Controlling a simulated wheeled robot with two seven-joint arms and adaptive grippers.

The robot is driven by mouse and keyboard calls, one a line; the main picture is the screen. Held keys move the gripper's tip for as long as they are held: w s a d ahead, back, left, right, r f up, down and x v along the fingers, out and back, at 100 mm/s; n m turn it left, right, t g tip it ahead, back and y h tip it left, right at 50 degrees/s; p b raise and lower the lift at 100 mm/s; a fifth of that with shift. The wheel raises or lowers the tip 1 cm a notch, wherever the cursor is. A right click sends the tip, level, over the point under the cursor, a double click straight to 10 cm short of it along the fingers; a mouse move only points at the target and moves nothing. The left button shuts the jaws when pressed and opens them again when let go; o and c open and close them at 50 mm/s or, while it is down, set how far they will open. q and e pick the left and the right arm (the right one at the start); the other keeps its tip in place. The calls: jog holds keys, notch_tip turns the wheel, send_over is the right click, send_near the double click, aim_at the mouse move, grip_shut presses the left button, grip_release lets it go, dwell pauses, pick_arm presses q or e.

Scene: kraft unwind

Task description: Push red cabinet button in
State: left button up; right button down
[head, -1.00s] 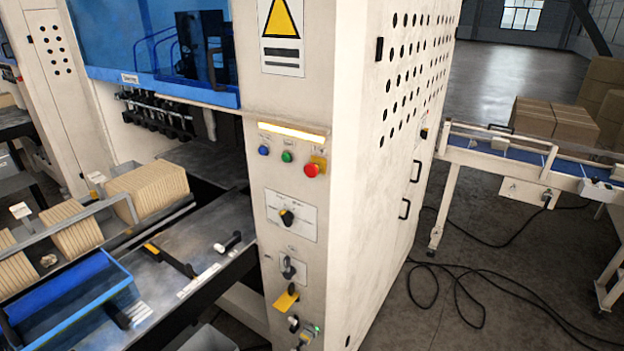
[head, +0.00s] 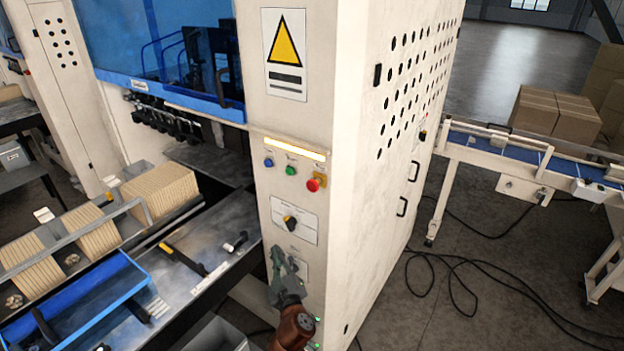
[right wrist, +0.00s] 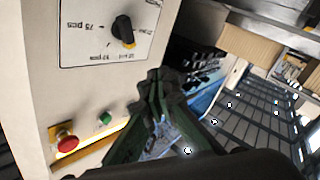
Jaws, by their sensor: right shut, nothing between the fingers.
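The red cabinet button (head: 316,182) is a red mushroom head on a yellow base on the cream cabinet front, below a lit strip. It also shows at the lower left of the right wrist view (right wrist: 66,141). A green button (head: 291,171) and a blue button (head: 268,162) sit to its left. My right gripper (head: 277,252) is shut and empty, below the rotary knob (head: 290,223) and lower than the red button, apart from it. Its fingers also show in the right wrist view (right wrist: 154,80). My left gripper is not in view.
The cream cabinet (head: 375,190) stands in the middle, with a warning sign (head: 285,55) above the buttons. A work table with a blue tray (head: 75,310) and brown card stacks (head: 158,190) lies left. A conveyor (head: 530,160) and floor cables (head: 470,285) are right.

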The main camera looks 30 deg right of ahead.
aim_at(308, 184)
jog(key=s+r+m+t+h+p, duration=0.1)
jog(key=s+r, duration=0.1)
jog(key=r, duration=0.8)
jog(key=s+d+r+m+t+h+p, duration=0.1)
jog(key=s+r+h+p, duration=0.1)
jog(key=r, duration=0.8)
jog(key=shift+s+d+r, duration=0.15)
jog(key=shift+s+d, duration=0.05)
jog(key=shift+s, duration=0.5)
jog(key=w+d+p, duration=0.1)
jog(key=w+d, duration=0.2)
jog(key=d, duration=0.5)
jog(key=shift+w, duration=0.25)
jog(key=shift+d, duration=0.2)
jog(key=shift+w+d, duration=0.1)
jog(key=shift+d, duration=0.15)
jog(key=shift+w+d, duration=0.2)
jog(key=shift+d, duration=0.35)
jog(key=shift+a, duration=0.15)
